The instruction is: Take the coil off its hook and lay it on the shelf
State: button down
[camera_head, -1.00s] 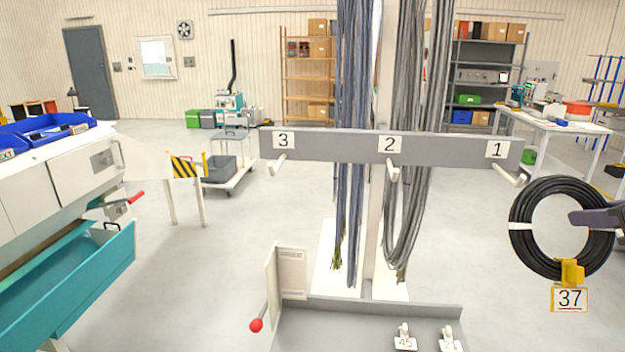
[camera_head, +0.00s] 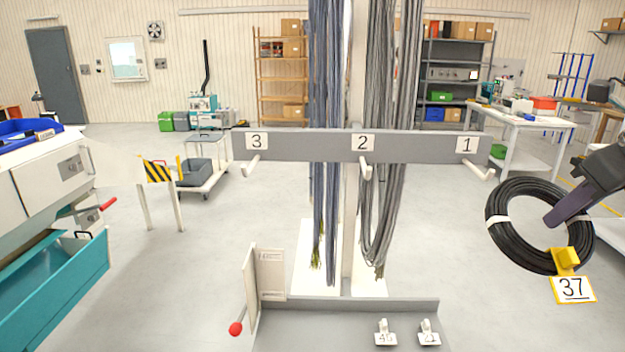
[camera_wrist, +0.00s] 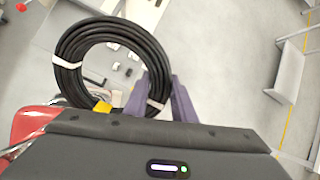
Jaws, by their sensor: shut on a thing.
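The black coil (camera_head: 508,247) has white bands and a yellow tag marked 37 (camera_head: 572,289). It hangs in the air at the right of the head view, off the hooks and tilted. My gripper (camera_head: 556,218) is shut on the coil at its right side. In the wrist view the coil (camera_wrist: 70,66) sits between the purple fingers of my gripper (camera_wrist: 158,98). The grey rack bar (camera_head: 310,146) carries hooks numbered 3, 2 and 1; hook 1 (camera_head: 480,172) is bare, left of the coil. I cannot tell which shelf the task means.
A white workbench (camera_head: 520,120) stands behind the coil at right. A cabinet with a teal drawer (camera_head: 60,280) is at left.

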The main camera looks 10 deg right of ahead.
jog(key=shift+s+g, duration=0.15)
jog(key=shift+g, duration=0.35)
jog(key=shift+a, duration=0.1)
jog(key=g, duration=0.2)
jog(key=s+g+y, duration=0.1)
jog(key=g, duration=0.1)
jog(key=shift+s+a+y, duration=0.2)
jog(key=shift+y, duration=0.1)
jog(key=shift+s+g, duration=0.25)
jog(key=shift+g, duration=0.35)
